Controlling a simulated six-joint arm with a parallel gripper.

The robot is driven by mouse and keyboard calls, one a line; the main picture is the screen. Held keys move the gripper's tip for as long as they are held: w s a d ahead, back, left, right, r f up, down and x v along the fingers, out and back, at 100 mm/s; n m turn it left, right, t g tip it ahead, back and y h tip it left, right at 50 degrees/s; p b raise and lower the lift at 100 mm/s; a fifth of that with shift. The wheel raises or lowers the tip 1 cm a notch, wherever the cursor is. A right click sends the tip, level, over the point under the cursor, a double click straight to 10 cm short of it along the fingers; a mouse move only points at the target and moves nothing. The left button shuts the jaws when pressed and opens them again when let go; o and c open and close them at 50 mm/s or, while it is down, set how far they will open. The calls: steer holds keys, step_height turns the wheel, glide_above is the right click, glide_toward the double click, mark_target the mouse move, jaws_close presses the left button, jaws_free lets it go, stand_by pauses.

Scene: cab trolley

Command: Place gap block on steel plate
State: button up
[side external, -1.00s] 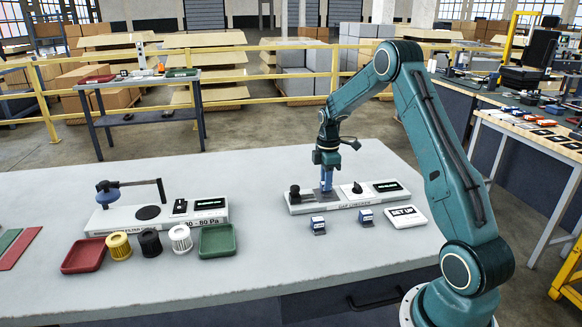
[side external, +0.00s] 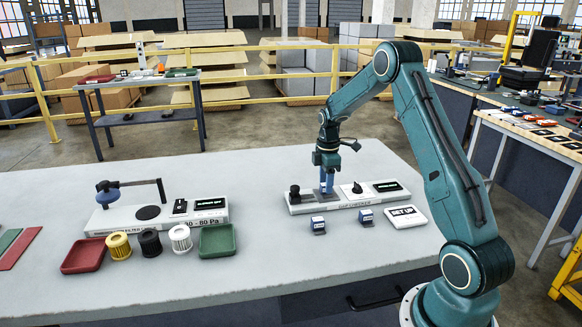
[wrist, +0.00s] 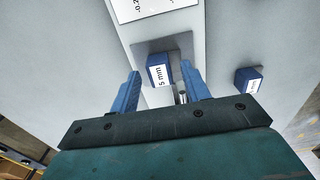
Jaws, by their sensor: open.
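The gap block (wrist: 158,74) is blue with a white "5 mm" label. In the wrist view it stands on the grey steel plate (wrist: 191,45) of the white gap checker. My gripper (wrist: 161,70) is open, with one blue finger on either side of the block. I cannot tell whether either finger touches it. In the side external view my gripper (side external: 327,181) points down over the gap checker (side external: 345,201), and its fingers largely hide the block and plate.
Two more blue blocks stand in front of the checker, one left (side external: 318,225) and one right (side external: 366,216). A "SET UP" card (side external: 405,217) lies to their right. A filter tester (side external: 155,213), trays and filter cups occupy the left. The table between the stations is clear.

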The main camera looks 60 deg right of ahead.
step_height(320, 180, up, 12)
stand_by(0.6)
steer(key=shift+r, duration=0.1)
stand_by(0.4)
steer(key=s+a+r+m+t, duration=0.1)
steer(key=s+a+r, duration=0.25)
steer(key=a, duration=0.25)
steer(key=s+a+r+m+t+h, duration=0.1)
steer(key=s+a+r+m, duration=0.1)
steer(key=a+r, duration=0.35)
steer(key=s+a+r+m+t, duration=0.1)
steer(key=s+a+r, duration=0.1)
steer(key=a, duration=0.6)
steer(key=s+a+f+m+t, duration=0.1)
steer(key=s+a+m, duration=0.1)
steer(key=s+a, duration=0.3)
steer(key=s+a+f+m+t+y, duration=0.1)
steer(key=s+a+m, duration=0.2)
steer(key=s+a, duration=0.3)
steer(key=s, duration=0.5)
steer(key=shift+t, duration=0.3)
